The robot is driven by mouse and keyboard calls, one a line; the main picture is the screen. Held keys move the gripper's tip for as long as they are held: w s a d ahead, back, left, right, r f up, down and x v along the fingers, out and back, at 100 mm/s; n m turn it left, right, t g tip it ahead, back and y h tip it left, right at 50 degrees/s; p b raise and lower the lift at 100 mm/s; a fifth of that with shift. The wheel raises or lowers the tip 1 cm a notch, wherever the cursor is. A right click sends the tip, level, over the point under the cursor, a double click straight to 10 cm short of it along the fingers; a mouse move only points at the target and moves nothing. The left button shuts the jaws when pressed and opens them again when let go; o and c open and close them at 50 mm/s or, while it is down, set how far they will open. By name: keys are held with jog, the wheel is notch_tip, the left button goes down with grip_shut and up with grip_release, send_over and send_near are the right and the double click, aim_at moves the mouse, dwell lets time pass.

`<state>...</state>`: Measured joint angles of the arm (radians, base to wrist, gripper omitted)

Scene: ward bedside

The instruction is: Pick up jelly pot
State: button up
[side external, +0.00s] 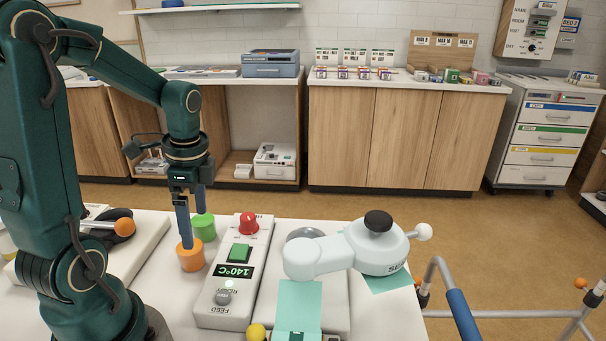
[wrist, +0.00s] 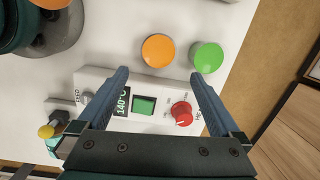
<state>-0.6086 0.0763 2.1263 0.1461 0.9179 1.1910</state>
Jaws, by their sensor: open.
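Two small round pots stand close together on the white table: an orange one (side external: 190,256) and a green one (side external: 204,227). Which is the jelly pot I cannot tell. My gripper (side external: 193,230) points down with its blue fingers apart and nothing between them. In the wrist view, the orange pot (wrist: 158,50) lies just ahead of the gap between the fingertips (wrist: 160,73). The green pot (wrist: 207,57) lies just beyond the right fingertip. In the side view the fingers overlap both pots; whether they touch is unclear.
A white heater unit (side external: 225,300) with a green display button and red knob (side external: 249,224) stands right beside the pots. A white-and-teal device (side external: 360,250) stands farther right. An orange-tipped dark item (side external: 124,227) lies on the left board. Bare table surrounds the pots' far side.

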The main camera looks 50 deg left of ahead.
aim_at(191, 254)
jog(key=shift+s+a+f+n+g, duration=0.35)
jog(key=shift+s+a+f, duration=0.25)
jog(key=shift+f, duration=0.2)
jog(key=shift+s+a+f, duration=0.1)
jog(key=shift+s+f, duration=0.05)
jog(key=shift+f, duration=1.1)
jog(key=shift+s+a+f, duration=0.1)
jog(key=shift+s+f, duration=0.05)
jog(key=shift+f, duration=1.05)
